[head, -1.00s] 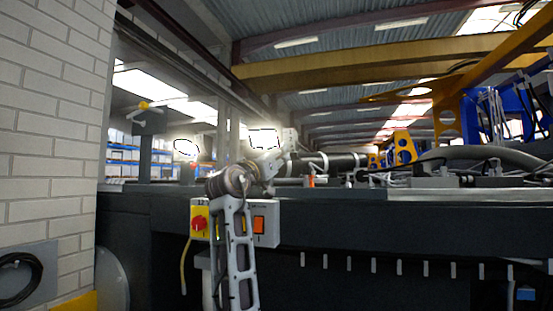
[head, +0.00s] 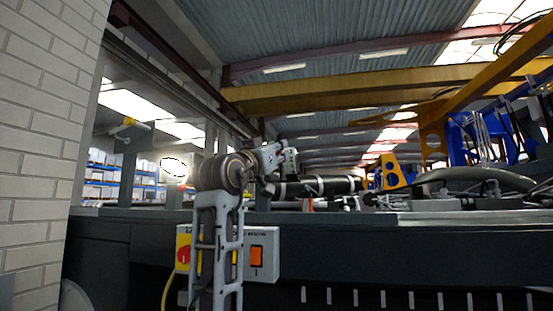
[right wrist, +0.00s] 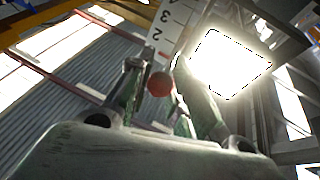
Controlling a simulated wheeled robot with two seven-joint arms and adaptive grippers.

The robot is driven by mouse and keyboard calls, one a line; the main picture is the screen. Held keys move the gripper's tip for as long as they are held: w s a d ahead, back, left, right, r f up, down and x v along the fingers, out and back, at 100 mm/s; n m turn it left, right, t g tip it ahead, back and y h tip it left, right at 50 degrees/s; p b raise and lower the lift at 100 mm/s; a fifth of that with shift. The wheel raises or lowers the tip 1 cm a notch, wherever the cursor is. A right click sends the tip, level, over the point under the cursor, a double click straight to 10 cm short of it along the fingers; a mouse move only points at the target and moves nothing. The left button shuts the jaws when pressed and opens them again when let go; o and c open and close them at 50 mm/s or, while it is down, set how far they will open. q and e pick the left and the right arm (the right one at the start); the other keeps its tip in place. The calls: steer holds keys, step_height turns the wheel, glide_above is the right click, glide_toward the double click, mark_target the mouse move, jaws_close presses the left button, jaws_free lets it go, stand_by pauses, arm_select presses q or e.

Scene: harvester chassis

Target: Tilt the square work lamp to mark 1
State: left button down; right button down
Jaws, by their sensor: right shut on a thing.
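The square work lamp (right wrist: 230,63) shows in the right wrist view as a bright lit face, right of my fingers. My right gripper (right wrist: 160,76) is shut on a red ball knob (right wrist: 160,85), which sits between the two fingers near the plate's lower end. How the knob joins the lamp is hidden. In the head view my right gripper (head: 286,160) is small, above the dark chassis. My left gripper is not in view.
A switch box (head: 262,254) with an orange rocker is on the chassis front, partly behind my arm. A black cylinder (head: 318,188) lies right of the gripper. A brick wall (head: 40,130) bounds the left.

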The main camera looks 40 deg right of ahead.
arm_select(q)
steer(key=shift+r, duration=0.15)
arm_select(e)
steer(key=shift+s+a+r, duration=0.1)
steer(key=shift+r, duration=0.5)
steer(key=c, duration=1.2)
jaws_free()
steer(key=shift+a, duration=0.1)
steer(key=shift+c, duration=0.2)
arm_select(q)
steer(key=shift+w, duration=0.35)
arm_select(e)
steer(key=shift+f, duration=0.1)
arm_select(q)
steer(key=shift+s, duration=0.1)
arm_select(e)
steer(key=v, duration=1.2)
